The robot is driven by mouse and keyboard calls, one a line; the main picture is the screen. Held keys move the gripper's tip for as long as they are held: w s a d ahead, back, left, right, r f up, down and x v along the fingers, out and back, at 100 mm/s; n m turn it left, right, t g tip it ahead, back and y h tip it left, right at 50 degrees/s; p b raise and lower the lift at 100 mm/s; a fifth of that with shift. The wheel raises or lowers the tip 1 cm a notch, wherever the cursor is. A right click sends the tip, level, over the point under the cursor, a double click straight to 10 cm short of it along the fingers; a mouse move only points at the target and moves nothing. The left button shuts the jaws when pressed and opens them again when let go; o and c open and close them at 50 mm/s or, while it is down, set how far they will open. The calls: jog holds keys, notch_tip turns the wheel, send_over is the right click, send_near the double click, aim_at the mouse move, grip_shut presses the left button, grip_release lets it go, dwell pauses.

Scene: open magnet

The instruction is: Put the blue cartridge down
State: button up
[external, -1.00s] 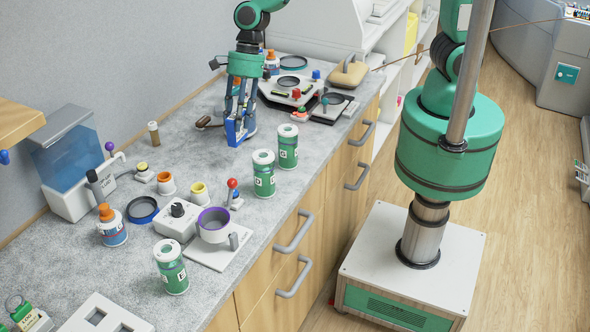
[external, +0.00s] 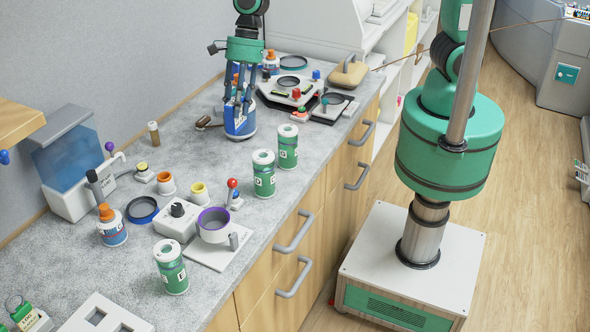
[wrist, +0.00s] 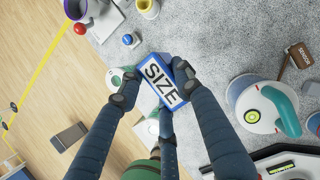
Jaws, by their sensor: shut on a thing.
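The blue cartridge (external: 240,130) is at the back part of the grey counter (external: 95,265), below my gripper (external: 240,102). In the wrist view the cartridge (wrist: 162,80) shows a white face marked "SIZE" with a blue border. The dark fingers of my gripper (wrist: 155,84) close on it from both sides. In the external view its lower end is at or just above the counter. I cannot tell whether it touches. The fingers hide part of its upper body.
Two green-and-white canisters (external: 264,174) (external: 288,147) stand in front and to the right. A white device with a dark ring (external: 290,90) is close behind on the right. A brown-handled item (external: 207,122) lies just left. Bare counter lies in front-left.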

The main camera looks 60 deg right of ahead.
jog(key=r, duration=0.6)
jog(key=shift+w+d+r, duration=0.3)
jog(key=shift+d+r, duration=0.05)
jog(key=shift+r, duration=0.05)
jog(key=w+d+m+t, duration=0.1)
jog(key=w+d+m, duration=0.35)
jog(key=d, duration=0.95)
jog(key=w+d+m+t+h, duration=0.1)
jog(key=w+d+m, duration=0.1)
jog(key=w+d, duration=0.85)
jog(key=w+d+m+t, duration=0.1)
jog(key=w+d+m, duration=0.25)
jog(key=d, duration=1.25)
jog(key=s+d+m+t+h+p, duration=0.15)
jog(key=d+m, duration=0.25)
jog(key=d, duration=2.3)
notch_tip(320, 180, down, 16)
jog(key=shift+s, duration=0.15)
jog(key=shift+d+r+b, duration=0.1)
jog(key=shift+d+b, duration=0.05)
jog(key=shift+b, duration=0.15)
jog(key=w+d, duration=0.2)
jog(key=w, duration=0.5)
jog(key=w+d+f, duration=0.1)
jog(key=w+d, duration=0.1)
jog(key=w, duration=0.6)
jog(key=shift+w+d+f+b, duration=0.15)
jog(key=shift+d+f+b, duration=0.15)
jog(key=shift+d, duration=0.1)
